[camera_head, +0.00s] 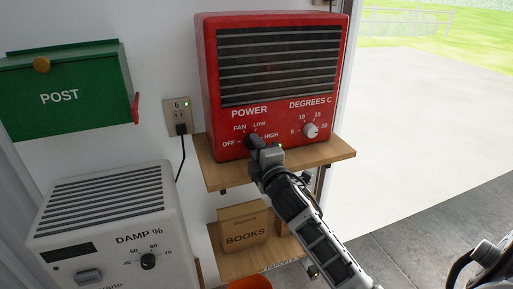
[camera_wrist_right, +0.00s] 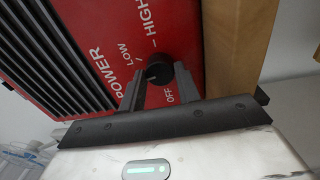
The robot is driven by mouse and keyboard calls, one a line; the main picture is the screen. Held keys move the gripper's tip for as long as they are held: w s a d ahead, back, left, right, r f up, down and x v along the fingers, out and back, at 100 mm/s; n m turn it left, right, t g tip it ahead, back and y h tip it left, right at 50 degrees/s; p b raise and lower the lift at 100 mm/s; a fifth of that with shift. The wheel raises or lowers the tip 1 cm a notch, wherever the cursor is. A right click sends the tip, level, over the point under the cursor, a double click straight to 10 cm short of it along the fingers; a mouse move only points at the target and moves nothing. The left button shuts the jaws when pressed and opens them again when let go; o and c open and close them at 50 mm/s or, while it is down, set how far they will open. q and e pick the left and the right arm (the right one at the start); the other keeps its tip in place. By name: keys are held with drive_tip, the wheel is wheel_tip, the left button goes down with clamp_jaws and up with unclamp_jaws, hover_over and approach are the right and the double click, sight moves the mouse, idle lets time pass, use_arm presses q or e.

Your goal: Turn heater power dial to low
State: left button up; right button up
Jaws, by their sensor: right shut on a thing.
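The red heater (camera_head: 275,85) has a black power dial (camera_head: 250,138) at its lower left front, with OFF, FAN, LOW and HIGH printed around it. My right gripper (camera_head: 259,146) reaches up to the heater and is shut on the power dial. In the right wrist view the two fingers (camera_wrist_right: 158,82) lie on either side of the dial (camera_wrist_right: 157,73). A small pale mark shows on the dial, but I cannot tell for certain which label it points to. The FAN label is hidden there. My left gripper is out of view.
A white degrees dial (camera_head: 311,130) sits right of the power dial. The heater stands on a wooden shelf (camera_head: 225,176). A green post box (camera_head: 70,90), an outlet with a plugged cord (camera_head: 179,115) and a white dehumidifier (camera_head: 110,215) are to the left. A BOOKS box (camera_head: 243,235) is below.

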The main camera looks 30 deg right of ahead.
drive_tip(key=m, duration=0.4)
drive_tip(key=shift+m+p, duration=0.4)
drive_tip(key=shift+m+h+p, duration=0.3)
drive_tip(key=shift+m+p, duration=0.1)
drive_tip(key=shift+m, duration=1.2)
drive_tip(key=o, duration=1)
drive_tip(key=shift+c, duration=0.2)
drive_tip(key=shift+s, duration=0.1)
drive_tip(key=r+b+v, duration=0.1)
drive_tip(key=b+v, duration=0.1)
drive_tip(key=v, duration=1.3)
drive_tip(key=shift+s+a+f, duration=0.2)
drive_tip(key=shift+s+f, duration=0.1)
drive_tip(key=shift+s, duration=0.1)
